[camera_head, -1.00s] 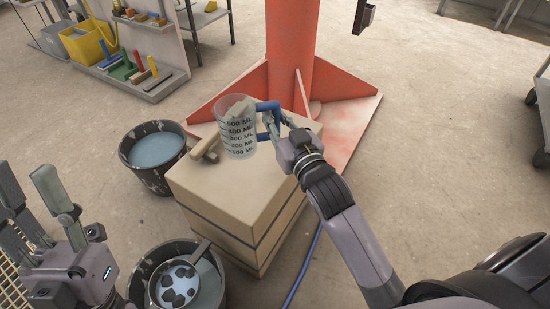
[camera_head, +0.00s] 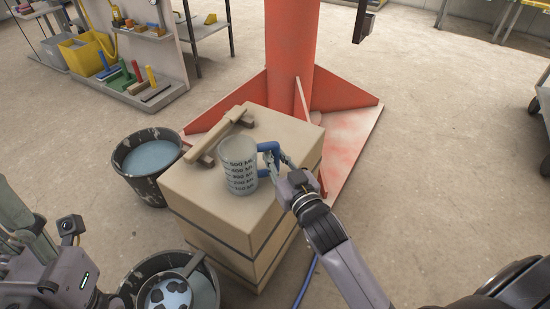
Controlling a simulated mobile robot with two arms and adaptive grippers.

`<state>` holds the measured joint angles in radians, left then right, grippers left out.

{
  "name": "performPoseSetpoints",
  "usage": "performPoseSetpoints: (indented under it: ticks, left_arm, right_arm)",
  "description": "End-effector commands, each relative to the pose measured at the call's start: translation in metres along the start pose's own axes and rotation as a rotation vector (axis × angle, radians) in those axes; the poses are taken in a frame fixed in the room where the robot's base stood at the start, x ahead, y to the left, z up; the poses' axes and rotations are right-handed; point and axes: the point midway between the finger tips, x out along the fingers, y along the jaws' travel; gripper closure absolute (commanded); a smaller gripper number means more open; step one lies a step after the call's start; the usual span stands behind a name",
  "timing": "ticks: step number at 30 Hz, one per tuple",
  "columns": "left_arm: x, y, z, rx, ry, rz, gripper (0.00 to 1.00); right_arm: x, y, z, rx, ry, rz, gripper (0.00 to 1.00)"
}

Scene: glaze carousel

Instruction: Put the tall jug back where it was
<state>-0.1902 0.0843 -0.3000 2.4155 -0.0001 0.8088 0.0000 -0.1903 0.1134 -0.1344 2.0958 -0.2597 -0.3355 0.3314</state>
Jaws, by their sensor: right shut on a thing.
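The tall jug (camera_head: 238,168) is a clear measuring jug with dark volume marks and a blue handle. It is upright, over the top of the tan box (camera_head: 190,188); I cannot tell whether its base touches the box. My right gripper (camera_head: 273,157) is shut on the jug's blue handle, on its right side. My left gripper (camera_head: 20,225) is at the lower left edge, partly cut off by the frame and away from the jug; its fingertips are not clear enough to tell its opening.
A wooden handle bar (camera_head: 217,135) lies on the box behind the jug. A red column base (camera_head: 345,120) stands behind.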

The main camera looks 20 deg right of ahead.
Motion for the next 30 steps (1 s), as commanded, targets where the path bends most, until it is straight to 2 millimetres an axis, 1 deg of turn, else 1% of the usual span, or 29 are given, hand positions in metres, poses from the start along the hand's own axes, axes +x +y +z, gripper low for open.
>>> performPoseSetpoints:
  ticks: [5, 6, 15, 23, 26, 30]
  left_arm:
    - [0.0, 0.0, 0.0, 0.0, 0.0, 0.0, 0.6]
    - [0.0, 0.0, 0.0, 0.0, 0.001, 0.001, 0.6]
    - [0.0, 0.0, 0.0, 0.0, 0.002, 0.001, 0.6]
    - [0.001, 0.0, 0.0, -0.001, 0.002, 0.0, 0.6]
    - [0.002, 0.0, -0.001, -0.001, 0.003, 0.001, 0.6]
    - [0.006, 0.0, -0.003, -0.001, 0.005, -0.002, 0.6]
  right_arm:
    - [0.0, 0.0, 0.002, 0.001, 0.0, 0.0, 1.0]
    - [0.0, 0.0, 0.003, 0.001, -0.001, 0.0, 0.84]
    - [0.0, 0.0, 0.003, 0.0, -0.001, 0.0, 0.64]
    - [0.0, 0.0, 0.002, 0.0, -0.001, 0.0, 0.64]
    - [0.0, 0.0, -0.002, -0.001, 0.001, -0.001, 0.64]
    - [-0.018, 0.0, -0.001, 0.002, -0.006, 0.0, 0.64]
